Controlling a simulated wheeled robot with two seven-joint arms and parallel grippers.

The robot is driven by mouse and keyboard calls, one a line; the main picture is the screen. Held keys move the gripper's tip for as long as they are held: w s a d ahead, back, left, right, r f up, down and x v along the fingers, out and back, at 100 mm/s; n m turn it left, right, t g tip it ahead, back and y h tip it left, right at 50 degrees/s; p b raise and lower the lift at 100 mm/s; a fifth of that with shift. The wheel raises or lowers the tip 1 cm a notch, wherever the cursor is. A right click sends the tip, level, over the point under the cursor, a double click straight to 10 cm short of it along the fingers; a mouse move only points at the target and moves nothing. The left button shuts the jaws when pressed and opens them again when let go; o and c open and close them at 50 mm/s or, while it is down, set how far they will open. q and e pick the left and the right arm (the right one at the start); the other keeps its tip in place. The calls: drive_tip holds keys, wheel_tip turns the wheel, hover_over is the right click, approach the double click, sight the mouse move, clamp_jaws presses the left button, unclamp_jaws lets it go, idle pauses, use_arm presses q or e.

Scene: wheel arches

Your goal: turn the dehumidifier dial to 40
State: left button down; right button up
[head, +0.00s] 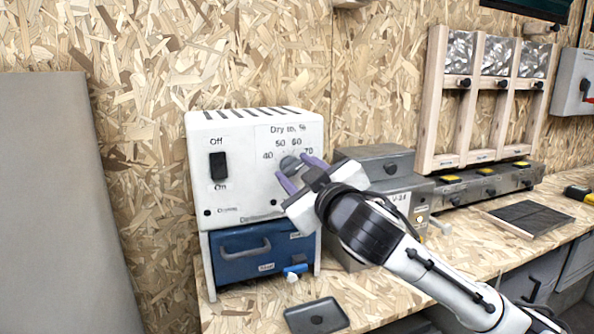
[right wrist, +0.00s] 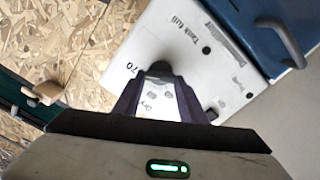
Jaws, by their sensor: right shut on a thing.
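The dehumidifier (head: 235,150) is a white box with a vented top, standing on the bench. Its grey dial (head: 289,163) sits under "Dry to, %", with marks 40, 50, 60 and 70 around it. My right gripper (head: 296,172) is at the front panel, its purple fingers shut on the dial. In the right wrist view the dark dial (right wrist: 159,70) shows between the fingertips, close to the 70 mark. I cannot tell which mark the dial points to. My left gripper is not in view.
A black Off/On switch (head: 218,166) is left of the dial. A blue tank (head: 260,250) with a handle sits below. A grey metal box (head: 385,165) stands close on the right. A dark tray (head: 317,316) lies on the bench in front.

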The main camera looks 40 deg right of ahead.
drive_tip(key=shift+r+n+p, duration=0.15)
drive_tip(key=shift+n+p, duration=0.55)
drive_tip(key=shift+p, duration=0.05)
drive_tip(key=n+p, duration=0.2)
drive_tip(key=shift+a+n, duration=0.1)
drive_tip(key=shift+n, duration=0.2)
drive_tip(key=n+p, duration=0.2)
drive_tip(key=shift+n, duration=0.4)
drive_tip(key=n+p, duration=0.2)
drive_tip(key=shift+n+p, duration=0.3)
drive_tip(key=n+p, duration=0.1)
drive_tip(key=n, duration=0.1)
drive_tip(key=n+p, duration=0.2)
drive_tip(key=n, duration=0.1)
drive_tip(key=shift+f+n+p, duration=0.3)
drive_tip(key=shift+p, duration=0.1)
drive_tip(key=n, duration=0.2)
drive_tip(key=shift+f+n+p, duration=0.15)
drive_tip(key=shift+n+p, duration=0.15)
drive_tip(key=shift+p, duration=0.05)
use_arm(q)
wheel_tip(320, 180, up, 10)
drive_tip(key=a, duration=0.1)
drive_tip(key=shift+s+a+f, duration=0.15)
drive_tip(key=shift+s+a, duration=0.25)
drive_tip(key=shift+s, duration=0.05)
use_arm(e)
drive_tip(key=n, duration=0.5)
drive_tip(key=shift+f+n, duration=0.15)
drive_tip(key=shift+n, duration=0.55)
